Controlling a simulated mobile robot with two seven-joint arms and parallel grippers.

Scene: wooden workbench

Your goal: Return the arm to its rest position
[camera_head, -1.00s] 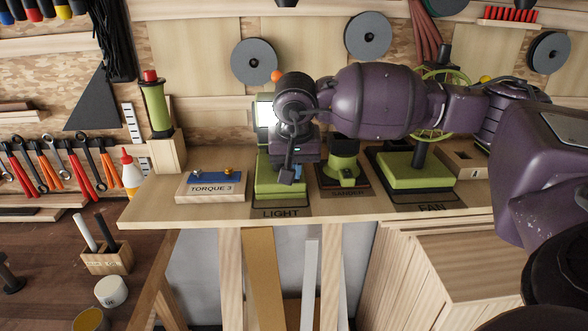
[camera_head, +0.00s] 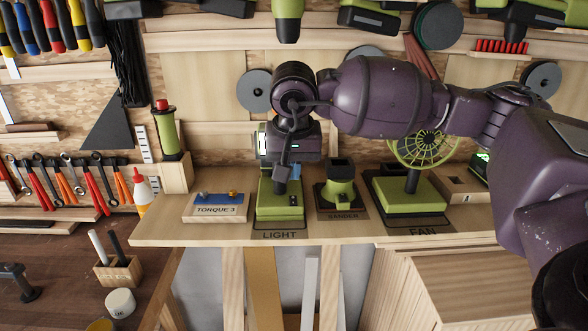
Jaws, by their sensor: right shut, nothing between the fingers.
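My right arm reaches in from the right across the back of the bench, and its purple links cover part of the wall. My right gripper (camera_head: 282,178) hangs down in front of the green light (camera_head: 279,208), whose lit panel shows just left of my wrist. The fingers look closed with nothing held. Whether they touch the light cannot be told. My left gripper does not show.
Right of the light stand the sander (camera_head: 341,194) and the fan (camera_head: 410,190). Left are the TORQUE 3 block (camera_head: 216,208), a green holder with a red top (camera_head: 167,133) and a glue bottle (camera_head: 142,192). A pen block (camera_head: 118,272) sits lower left.

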